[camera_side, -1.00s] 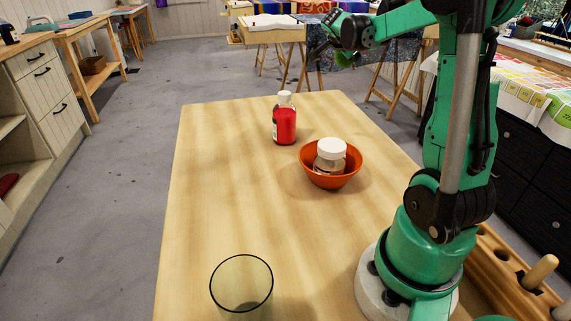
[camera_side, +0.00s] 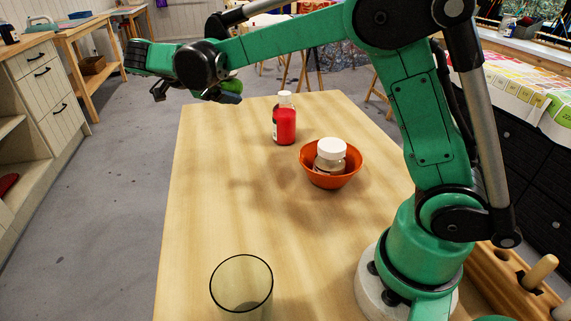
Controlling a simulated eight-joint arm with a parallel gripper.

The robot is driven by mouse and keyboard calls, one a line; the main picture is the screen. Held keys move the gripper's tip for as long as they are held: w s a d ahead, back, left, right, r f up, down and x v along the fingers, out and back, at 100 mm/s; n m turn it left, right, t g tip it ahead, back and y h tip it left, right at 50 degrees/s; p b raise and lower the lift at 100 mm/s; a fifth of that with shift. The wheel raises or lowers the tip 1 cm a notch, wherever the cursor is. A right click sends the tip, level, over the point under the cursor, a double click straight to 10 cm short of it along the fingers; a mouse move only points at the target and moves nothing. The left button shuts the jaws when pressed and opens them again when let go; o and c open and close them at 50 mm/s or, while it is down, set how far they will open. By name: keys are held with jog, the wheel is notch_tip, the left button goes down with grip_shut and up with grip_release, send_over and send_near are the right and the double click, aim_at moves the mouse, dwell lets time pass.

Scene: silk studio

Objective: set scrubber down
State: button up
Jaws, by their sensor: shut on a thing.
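My gripper (camera_side: 222,95) hangs in the air above the far left part of the wooden table (camera_side: 215,215), with the arm stretched out to the left. It is shut on the scrubber, which shows as a small bright green piece (camera_side: 232,86) beside the dark fingers. Much of the scrubber is hidden by the gripper and wrist, and its full shape cannot be told. The scrubber is clear of the table.
A red bottle with a white cap (camera_side: 284,122) stands right of the gripper. An orange bowl (camera_side: 331,180) holds a white-lidded jar (camera_side: 331,154). A clear glass (camera_side: 241,287) stands at the front. The table's left and middle are bare.

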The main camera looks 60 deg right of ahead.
notch_tip(320, 180, down, 18)
jog(key=shift+f, duration=0.1)
jog(key=shift+f, duration=0.1)
dwell(0.4)
jog(key=o, duration=1)
